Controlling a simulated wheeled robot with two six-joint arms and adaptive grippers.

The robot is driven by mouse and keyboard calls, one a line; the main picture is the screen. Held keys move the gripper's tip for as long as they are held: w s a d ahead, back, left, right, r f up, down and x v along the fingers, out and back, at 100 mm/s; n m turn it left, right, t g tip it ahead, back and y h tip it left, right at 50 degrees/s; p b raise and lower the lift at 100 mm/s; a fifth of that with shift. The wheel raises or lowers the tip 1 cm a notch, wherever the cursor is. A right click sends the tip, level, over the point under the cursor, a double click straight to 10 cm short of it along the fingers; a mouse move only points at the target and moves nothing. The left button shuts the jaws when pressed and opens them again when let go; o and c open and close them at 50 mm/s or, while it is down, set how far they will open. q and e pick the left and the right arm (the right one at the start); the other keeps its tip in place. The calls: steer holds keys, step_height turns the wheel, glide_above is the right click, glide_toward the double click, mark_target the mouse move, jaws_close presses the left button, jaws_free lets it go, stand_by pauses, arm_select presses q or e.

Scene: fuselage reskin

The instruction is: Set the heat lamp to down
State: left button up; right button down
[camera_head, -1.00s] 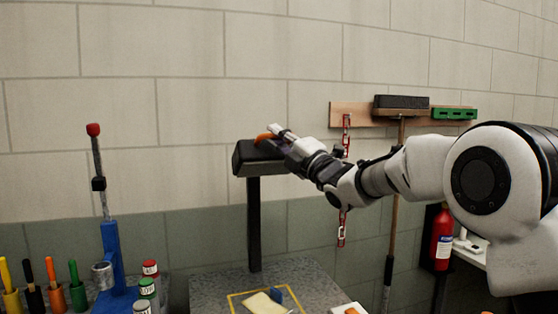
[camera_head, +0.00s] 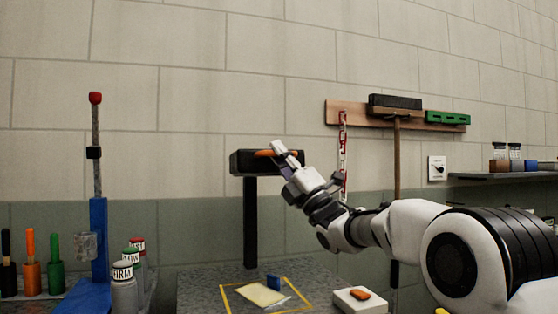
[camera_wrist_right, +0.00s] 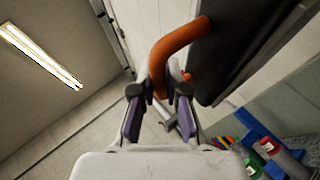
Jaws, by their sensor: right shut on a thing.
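The heat lamp is a black box-shaped head (camera_head: 241,163) on a dark upright post (camera_head: 250,225), with an orange bar handle (camera_head: 262,153) at its front. My right gripper (camera_head: 284,154) is at the right part of that handle, its fingers pointing up and to the left. In the right wrist view, the bent orange handle (camera_wrist_right: 180,43) runs down between the two fingers (camera_wrist_right: 159,92), which are shut on it. The dark lamp head (camera_wrist_right: 240,45) is close by on the right there. My left gripper is not in view.
Below the lamp is a grey bench with a yellow-outlined square (camera_head: 232,303) holding a pale sheet (camera_head: 261,295). A blue stand (camera_head: 98,245) with a red-topped rod and several bottles are at left. A wall rack (camera_head: 348,113) is behind my right arm.

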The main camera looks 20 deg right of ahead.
stand_by(0.3)
steer(key=c, duration=1.2)
jaws_free()
steer(key=shift+w+a, duration=0.1)
steer(key=v, duration=1.2)
steer(key=shift+f, duration=0.1)
